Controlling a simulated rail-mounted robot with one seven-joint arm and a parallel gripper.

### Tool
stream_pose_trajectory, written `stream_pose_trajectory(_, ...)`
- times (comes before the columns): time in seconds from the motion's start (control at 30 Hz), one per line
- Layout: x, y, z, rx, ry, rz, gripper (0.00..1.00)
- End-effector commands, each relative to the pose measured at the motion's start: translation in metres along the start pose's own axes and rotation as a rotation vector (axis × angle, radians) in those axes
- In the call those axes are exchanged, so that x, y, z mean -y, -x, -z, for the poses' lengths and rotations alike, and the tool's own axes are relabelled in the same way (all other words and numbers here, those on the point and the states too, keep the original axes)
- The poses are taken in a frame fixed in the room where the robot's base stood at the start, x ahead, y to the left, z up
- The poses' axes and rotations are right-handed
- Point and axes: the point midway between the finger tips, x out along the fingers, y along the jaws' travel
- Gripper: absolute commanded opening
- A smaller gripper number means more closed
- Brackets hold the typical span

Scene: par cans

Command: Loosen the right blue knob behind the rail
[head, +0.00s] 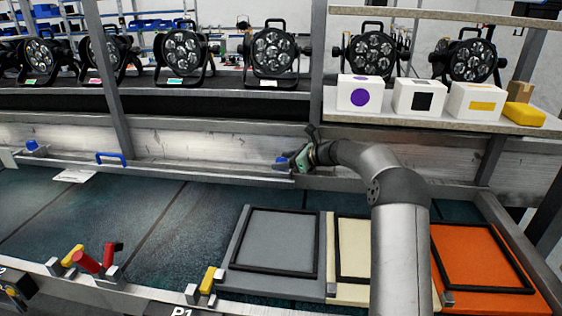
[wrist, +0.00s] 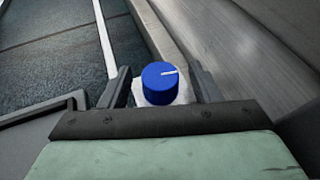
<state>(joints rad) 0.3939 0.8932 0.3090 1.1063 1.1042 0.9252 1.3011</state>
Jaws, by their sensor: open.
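The right blue knob (wrist: 160,82) has a white pointer line on its top and sits on a pale mount behind the rail. In the head view it (head: 281,162) shows at the right end of the rail (head: 200,172), just left of my gripper (head: 290,160). In the wrist view my gripper (wrist: 160,88) is open, with one dark finger on each side of the knob. I cannot tell whether the fingers touch it. The left blue knob (head: 32,145) is at the rail's far left end.
A blue handle (head: 111,157) stands on the rail. Grey (head: 230,262), cream (head: 330,262) and orange (head: 470,262) panels lie at the front right. Red (head: 86,261) and yellow (head: 208,280) levers stand along the front edge. White boxes (head: 360,92) sit on a shelf above right.

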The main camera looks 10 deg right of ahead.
Motion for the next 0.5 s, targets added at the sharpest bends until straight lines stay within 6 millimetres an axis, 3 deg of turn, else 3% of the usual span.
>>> stream_pose_trajectory(0.5,0.001,0.123,-0.001,-0.001,0.001,0.005,0.57)
